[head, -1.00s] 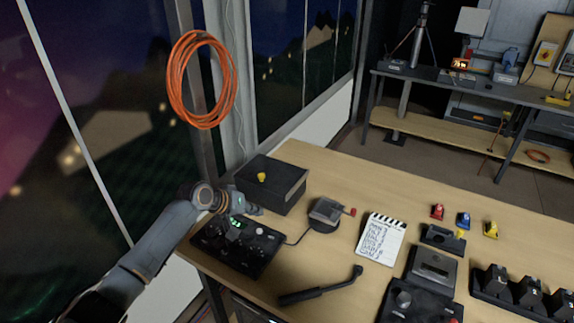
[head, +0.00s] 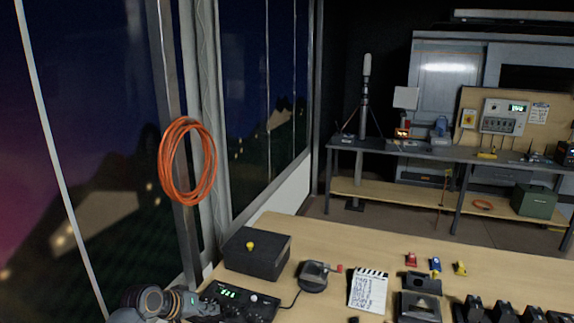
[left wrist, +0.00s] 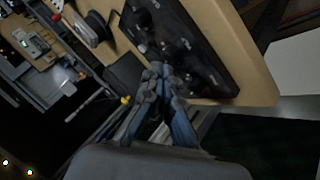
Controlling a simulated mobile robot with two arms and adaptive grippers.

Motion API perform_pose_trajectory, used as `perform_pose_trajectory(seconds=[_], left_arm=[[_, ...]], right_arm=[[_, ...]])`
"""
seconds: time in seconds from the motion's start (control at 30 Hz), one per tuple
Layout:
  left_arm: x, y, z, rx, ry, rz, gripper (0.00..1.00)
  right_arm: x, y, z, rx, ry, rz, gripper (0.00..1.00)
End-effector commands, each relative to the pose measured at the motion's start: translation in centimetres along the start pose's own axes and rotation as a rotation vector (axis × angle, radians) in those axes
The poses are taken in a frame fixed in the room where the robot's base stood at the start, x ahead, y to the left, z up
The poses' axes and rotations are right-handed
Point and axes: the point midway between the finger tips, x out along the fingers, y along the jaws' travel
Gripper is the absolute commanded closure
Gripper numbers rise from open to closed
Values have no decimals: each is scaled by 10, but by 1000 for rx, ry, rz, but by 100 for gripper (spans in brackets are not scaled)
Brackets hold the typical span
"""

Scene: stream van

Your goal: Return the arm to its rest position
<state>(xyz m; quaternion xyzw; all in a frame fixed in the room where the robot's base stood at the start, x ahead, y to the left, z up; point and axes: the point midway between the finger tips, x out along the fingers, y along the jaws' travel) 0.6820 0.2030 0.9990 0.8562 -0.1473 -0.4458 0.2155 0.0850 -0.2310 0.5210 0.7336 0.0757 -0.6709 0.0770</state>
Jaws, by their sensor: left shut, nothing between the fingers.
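My left gripper (head: 207,308) is low in the head view, at the near left edge of the table (head: 300,235). It is beside the black control box with a green display (head: 240,302). In the left wrist view its fingers (left wrist: 160,74) are together with nothing between them. The control box fills the upper middle of that view (left wrist: 190,45), just beyond the fingertips; I cannot tell whether they touch it. Most of the left arm is below the head picture. My right gripper is in neither view.
A black box (head: 270,262) with a yellow knob (head: 250,245) stands behind the control box. A puck-shaped device (head: 312,277), a clapperboard (head: 368,290) and small coloured pieces lie further right. A window wall with an orange cable coil (head: 187,162) bounds the left.

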Motion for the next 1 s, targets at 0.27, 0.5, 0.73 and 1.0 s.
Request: perform_pose_trajectory(seconds=[0.27, 0.5, 0.73, 1.0], left_arm=[[10, 9, 58, 77, -65, -11, 100], [9, 18, 125, 168, -131, -34, 100], [-14, 26, 217, 275, -203, -87, 100], [-88, 18, 309, 348, -266, -236, 100]], right_arm=[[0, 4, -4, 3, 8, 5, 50], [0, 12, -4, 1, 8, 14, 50], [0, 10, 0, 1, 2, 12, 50], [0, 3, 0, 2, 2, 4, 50]])
